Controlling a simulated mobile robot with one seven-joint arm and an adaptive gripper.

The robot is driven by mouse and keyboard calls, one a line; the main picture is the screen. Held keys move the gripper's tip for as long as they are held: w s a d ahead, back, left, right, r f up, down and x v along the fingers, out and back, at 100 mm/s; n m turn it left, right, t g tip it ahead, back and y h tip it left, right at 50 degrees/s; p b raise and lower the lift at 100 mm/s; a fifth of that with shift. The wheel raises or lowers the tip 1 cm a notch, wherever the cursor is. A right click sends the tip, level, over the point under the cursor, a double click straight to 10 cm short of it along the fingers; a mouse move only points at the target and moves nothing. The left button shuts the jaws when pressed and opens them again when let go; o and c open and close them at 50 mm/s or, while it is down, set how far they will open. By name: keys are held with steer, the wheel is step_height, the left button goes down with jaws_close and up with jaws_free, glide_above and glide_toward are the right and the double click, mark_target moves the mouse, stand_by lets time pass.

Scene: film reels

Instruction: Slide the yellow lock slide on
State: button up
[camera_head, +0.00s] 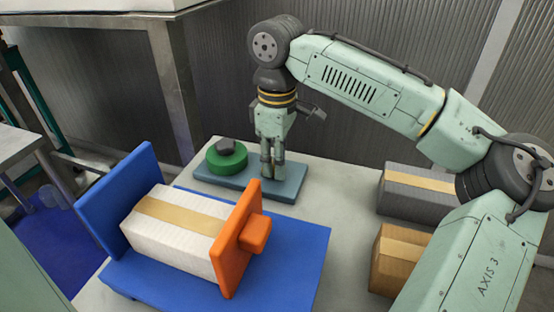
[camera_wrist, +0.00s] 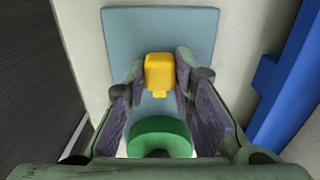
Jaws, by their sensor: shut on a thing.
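The yellow lock slide (camera_wrist: 158,73) is a small block between my fingertips in the wrist view, with a narrow tab on its lower side. My gripper (camera_head: 272,172) is shut on it, pointing down over the right half of a blue-grey plate (camera_head: 288,189). That plate also shows in the wrist view (camera_wrist: 180,28). The green reel (camera_head: 228,164) sits on the plate's left part, with a dark knob (camera_head: 225,146) on top. In the wrist view the green reel (camera_wrist: 160,136) is below the slide and apart from it. In the head view my fingers hide the slide.
A blue fixture (camera_head: 300,262) stands in front, holding a white taped box (camera_head: 165,250) against an orange plate (camera_head: 237,235). A grey box (camera_head: 405,205) and a brown box (camera_head: 385,270) are at the right. The pale table (camera_head: 335,185) is clear between them.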

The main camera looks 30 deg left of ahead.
mark_target(260, 170)
jaws_close()
steer(key=shift+a, duration=0.1)
steer(key=a+p, duration=0.2)
steer(key=a, duration=0.1)
steer(key=shift+s+r, duration=0.2)
steer(key=shift+s, duration=0.2)
steer(key=shift+a+f, duration=0.15)
steer(key=shift+a, duration=0.1)
steer(key=o, duration=0.9)
jaws_free()
steer(key=shift+s, duration=0.1)
